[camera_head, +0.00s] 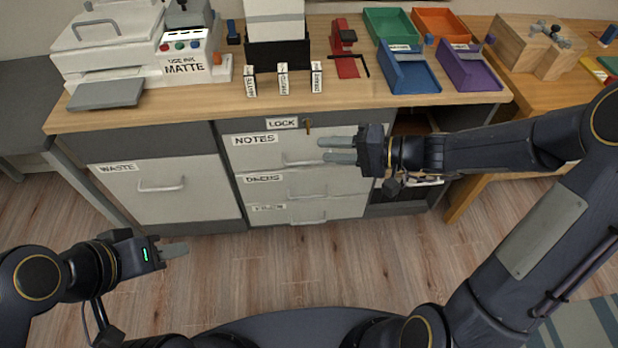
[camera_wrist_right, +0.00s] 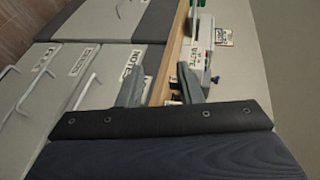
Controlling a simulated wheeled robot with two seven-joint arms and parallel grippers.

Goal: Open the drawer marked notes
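The drawer marked NOTES (camera_head: 265,155) is the top one of a stack of three under the desk top and looks shut, flush with the others. Its bar handle (camera_head: 297,163) is partly behind my right gripper's fingertips. A LOCK label (camera_head: 283,123) sits above it, with a small brown key-like piece (camera_head: 308,123) beside it. My right gripper (camera_head: 338,150) is open and empty, in front of the drawer's right side.
Below are two more drawers (camera_head: 268,187), and a WASTE front (camera_head: 190,205) is at left. On the desk top (camera_head: 215,112) stand a printer (camera_head: 110,45), small labelled blocks (camera_head: 284,82), a red stapler-like tool (camera_head: 343,45) and coloured trays (camera_head: 410,75). The floor in front is clear.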

